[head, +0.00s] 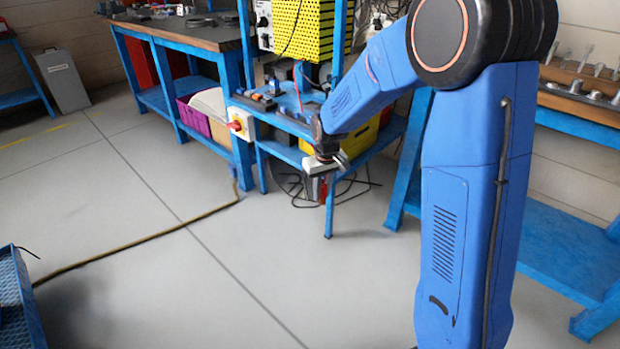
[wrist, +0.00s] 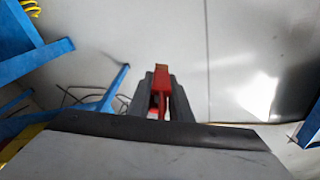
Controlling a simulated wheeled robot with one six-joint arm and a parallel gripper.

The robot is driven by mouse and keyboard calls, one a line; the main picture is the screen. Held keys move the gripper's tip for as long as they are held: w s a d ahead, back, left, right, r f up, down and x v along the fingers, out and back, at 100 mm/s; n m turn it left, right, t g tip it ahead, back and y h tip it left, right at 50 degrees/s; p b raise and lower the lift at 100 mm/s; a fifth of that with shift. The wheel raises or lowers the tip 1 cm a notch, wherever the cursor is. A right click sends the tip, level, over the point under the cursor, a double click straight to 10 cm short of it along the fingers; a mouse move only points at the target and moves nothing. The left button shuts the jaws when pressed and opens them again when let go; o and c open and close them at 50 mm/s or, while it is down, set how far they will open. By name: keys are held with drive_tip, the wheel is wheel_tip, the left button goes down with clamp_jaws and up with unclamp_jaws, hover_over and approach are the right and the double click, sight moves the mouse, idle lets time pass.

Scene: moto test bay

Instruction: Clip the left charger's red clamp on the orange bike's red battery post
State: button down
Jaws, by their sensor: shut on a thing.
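My gripper (head: 322,178) is in front of the blue workbench in the head view, small and partly hard to make out. In the wrist view my gripper (wrist: 160,95) is shut on a red clamp (wrist: 161,80). The clamp sits between the dark fingers, with its brownish tip pointing up in the picture, over bare grey floor. I cannot tell in these frames which charger the clamp belongs to. No bike and no battery post shows in either view.
A purple bin (head: 194,118) is on a lower shelf. A brownish hose (head: 140,242) crosses the floor. A blue tray (head: 20,300) edges in at lower left. Open floor lies between.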

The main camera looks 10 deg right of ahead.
drive_tip(key=w+d+f+m, duration=0.1)
drive_tip(key=w+d+f, duration=0.2)
drive_tip(key=f, duration=0.6)
drive_tip(key=w+d+f+m, duration=0.1)
drive_tip(key=w+d+f, duration=0.3)
drive_tip(key=f, duration=0.5)
drive_tip(key=shift+d+f+m, duration=0.2)
drive_tip(key=shift+d+m, duration=0.2)
drive_tip(key=shift+d, duration=0.75)
